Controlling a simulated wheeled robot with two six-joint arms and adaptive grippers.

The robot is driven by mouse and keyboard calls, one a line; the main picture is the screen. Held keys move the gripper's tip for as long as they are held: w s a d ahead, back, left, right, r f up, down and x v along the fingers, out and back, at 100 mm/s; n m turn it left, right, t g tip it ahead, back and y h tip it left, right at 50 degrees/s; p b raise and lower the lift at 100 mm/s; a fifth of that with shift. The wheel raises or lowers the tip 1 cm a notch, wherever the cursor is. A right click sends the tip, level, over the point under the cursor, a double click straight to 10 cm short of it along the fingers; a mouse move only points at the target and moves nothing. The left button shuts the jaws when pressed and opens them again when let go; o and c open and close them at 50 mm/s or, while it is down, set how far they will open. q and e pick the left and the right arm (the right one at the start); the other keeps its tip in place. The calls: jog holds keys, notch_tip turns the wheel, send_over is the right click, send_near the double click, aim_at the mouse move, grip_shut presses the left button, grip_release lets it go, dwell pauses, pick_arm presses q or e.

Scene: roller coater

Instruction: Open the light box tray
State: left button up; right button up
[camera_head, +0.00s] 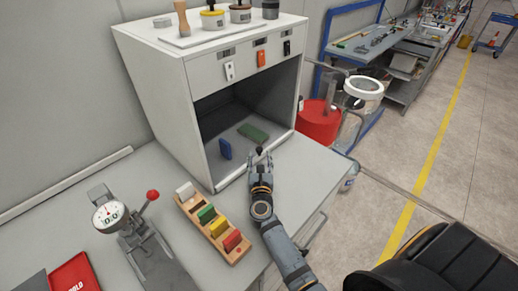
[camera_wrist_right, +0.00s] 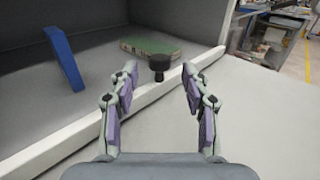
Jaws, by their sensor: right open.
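The light box (camera_head: 190,75) is a white cabinet with an open, dark-walled bay at its front. The tray (camera_head: 215,172) is the grey floor of that bay, with a pale front lip (camera_wrist_right: 100,115). A black knob (camera_wrist_right: 158,65) sticks out from the lip. My right gripper (camera_head: 261,156) is at the front of the bay, open, with its fingers on either side of the knob in the right wrist view (camera_wrist_right: 159,76). I see gaps between the fingers and the knob. My left gripper is not in view.
A blue block (camera_head: 225,149) stands and a green block (camera_head: 253,132) lies in the bay. A wooden rack (camera_head: 217,236) of coloured blocks and a dial gauge (camera_head: 110,216) are on the table at left. The tabletop (camera_head: 310,170) right of my arm is clear.

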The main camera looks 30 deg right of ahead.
aim_at(260, 153)
jog(key=x, duration=0.4)
jog(key=shift+f, duration=0.1)
jog(key=shift+w+d, duration=0.1)
jog(key=shift+w, duration=0.05)
jog(key=shift+c, duration=1.6)
grip_shut()
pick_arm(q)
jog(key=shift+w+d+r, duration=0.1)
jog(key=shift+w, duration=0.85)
